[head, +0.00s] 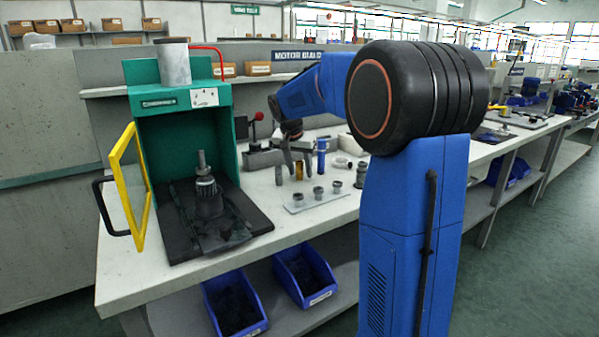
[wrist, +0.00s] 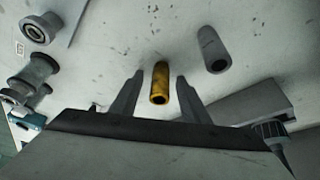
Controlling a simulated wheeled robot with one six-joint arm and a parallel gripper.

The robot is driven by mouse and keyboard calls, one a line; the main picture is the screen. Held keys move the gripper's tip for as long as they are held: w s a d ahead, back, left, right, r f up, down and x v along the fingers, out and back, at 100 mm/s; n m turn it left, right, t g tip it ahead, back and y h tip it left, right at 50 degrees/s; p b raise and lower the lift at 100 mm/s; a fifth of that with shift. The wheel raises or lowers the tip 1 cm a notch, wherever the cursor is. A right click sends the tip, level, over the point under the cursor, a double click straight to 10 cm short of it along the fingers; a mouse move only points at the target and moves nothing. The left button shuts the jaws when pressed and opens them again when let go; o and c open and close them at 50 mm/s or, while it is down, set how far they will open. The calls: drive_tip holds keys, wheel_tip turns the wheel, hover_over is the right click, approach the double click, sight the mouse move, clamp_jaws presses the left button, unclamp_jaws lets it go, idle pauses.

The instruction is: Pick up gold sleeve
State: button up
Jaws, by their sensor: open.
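The gold sleeve (wrist: 160,83) is a small brass-yellow hollow cylinder on the pale bench top. In the wrist view it lies between the two grey fingers of my gripper (wrist: 157,92), with a gap on each side. My gripper is open and the fingers do not appear to touch the sleeve. In the head view my gripper (head: 295,160) hangs over the bench, and the gold sleeve (head: 299,170) shows small beneath it. Whether the fingertips reach fully down around the sleeve is hard to tell.
A grey sleeve (wrist: 213,50) stands close by on the right in the wrist view. Grey flanged parts (wrist: 36,28) are at left. In the head view a plate (head: 322,200) with several grey parts lies in front, and a green press (head: 190,110) stands left.

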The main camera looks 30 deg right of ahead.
drive_tip(key=shift+c, duration=0.4)
drive_tip(key=c, duration=0.8)
drive_tip(key=shift+r, duration=0.15)
wheel_tip(320, 180, up, 28)
drive_tip(key=shift+f, duration=0.1)
